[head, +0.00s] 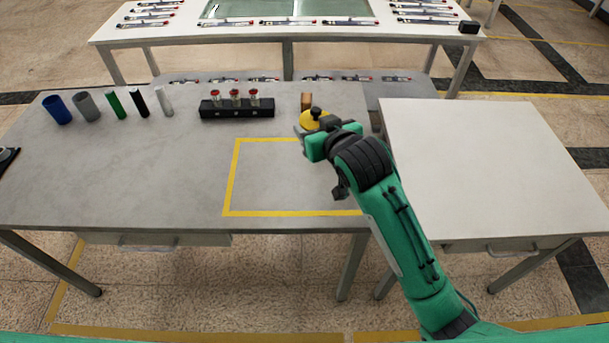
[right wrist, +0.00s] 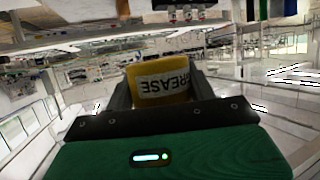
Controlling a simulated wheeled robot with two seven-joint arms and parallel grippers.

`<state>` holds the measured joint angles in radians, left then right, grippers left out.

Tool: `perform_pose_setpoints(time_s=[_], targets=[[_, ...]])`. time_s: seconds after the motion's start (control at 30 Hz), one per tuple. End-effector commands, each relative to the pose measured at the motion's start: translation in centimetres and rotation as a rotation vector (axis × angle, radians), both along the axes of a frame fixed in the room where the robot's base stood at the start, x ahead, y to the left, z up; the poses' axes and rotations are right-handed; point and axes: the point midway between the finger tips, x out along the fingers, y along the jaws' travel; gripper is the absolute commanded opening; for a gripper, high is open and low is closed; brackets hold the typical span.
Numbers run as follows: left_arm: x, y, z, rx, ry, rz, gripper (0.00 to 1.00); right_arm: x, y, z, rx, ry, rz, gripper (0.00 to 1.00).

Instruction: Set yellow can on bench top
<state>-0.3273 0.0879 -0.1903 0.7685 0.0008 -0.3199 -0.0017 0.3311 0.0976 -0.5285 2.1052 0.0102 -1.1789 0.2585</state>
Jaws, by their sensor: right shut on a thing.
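In the right wrist view the yellow can (right wrist: 163,80) sits between the two fingers of the right gripper (right wrist: 160,95), with part of a "GREASE" label showing. I cannot tell whether its base touches the bench. A yellow taped rectangle (head: 231,178) marks the bench just in front of the can. My left gripper is not in view.
A black rack (head: 237,112) with red-capped vials stands left of the can. Several coloured tubes (head: 87,106) stand at the back left. A bare white table (head: 480,165) adjoins at right. The bench's middle is clear.

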Motion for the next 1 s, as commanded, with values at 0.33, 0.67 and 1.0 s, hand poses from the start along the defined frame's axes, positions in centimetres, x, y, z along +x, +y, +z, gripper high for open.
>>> perform_pose_setpoints(time_s=[0.33, 0.67, 1.0], targets=[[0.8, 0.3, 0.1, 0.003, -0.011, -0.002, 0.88, -0.1, 0.1, -7.9, -0.002, 0.005, 0.002, 0.0], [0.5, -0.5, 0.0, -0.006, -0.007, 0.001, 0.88, 0.0, 0.0, -14.5, -0.001, 0.001, 0.002, 0.0], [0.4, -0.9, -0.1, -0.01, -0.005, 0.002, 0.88, 0.0, 0.1, -18.2, -0.001, 0.002, 0.002, 0.0]])
